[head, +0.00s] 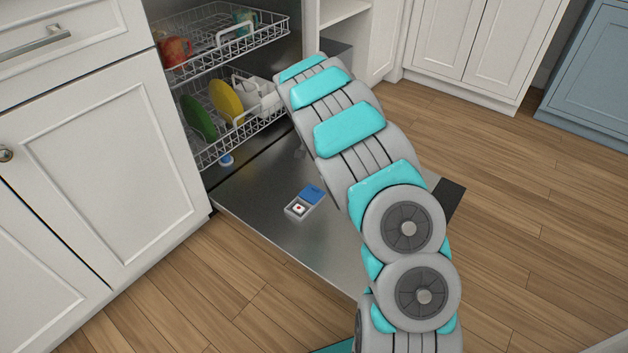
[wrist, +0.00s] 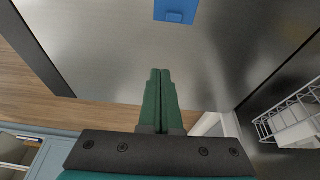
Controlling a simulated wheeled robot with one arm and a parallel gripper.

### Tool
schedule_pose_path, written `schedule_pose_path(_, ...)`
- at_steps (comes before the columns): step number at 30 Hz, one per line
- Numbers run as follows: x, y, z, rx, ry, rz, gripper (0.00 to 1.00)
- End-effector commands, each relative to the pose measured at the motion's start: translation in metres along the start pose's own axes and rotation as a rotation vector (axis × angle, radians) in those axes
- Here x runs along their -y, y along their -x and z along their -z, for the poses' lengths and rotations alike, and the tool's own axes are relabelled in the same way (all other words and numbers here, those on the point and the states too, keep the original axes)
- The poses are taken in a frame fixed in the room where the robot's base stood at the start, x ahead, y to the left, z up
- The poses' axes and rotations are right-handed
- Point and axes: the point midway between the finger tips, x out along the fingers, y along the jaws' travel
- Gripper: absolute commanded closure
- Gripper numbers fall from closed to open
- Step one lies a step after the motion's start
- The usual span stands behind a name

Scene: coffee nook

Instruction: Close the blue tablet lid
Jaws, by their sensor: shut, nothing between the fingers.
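The blue tablet lid (head: 312,194) lies on the inner face of the open dishwasher door (head: 260,205). It stands open beside a small pale compartment (head: 290,211), leaving the compartment uncovered. A small tablet with a red spot (head: 299,208) shows inside the compartment. In the wrist view only part of the blue lid (wrist: 176,11) shows, at the top edge. My gripper (wrist: 160,72) has its green fingers together and empty, apart from the lid with bare metal door between. In the head view my arm hides most of my gripper.
A lower rack (head: 235,115) holds a green plate (head: 198,118) and a yellow plate (head: 226,101). An upper rack (head: 215,35) holds mugs. The metal around the compartment is clear.

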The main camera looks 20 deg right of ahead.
Motion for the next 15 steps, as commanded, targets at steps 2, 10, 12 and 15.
schedule_pose_path(2,0.007,-0.01,-0.002,0.005,-0.01,0.007,1.0)
schedule_pose_path(10,0.013,-0.022,-0.002,0.004,-0.023,0.017,1.0)
schedule_pose_path(12,0.012,-0.027,-0.002,0.004,-0.023,0.016,1.0)
schedule_pose_path(15,0.012,-0.04,-0.003,0.005,-0.022,0.016,1.0)
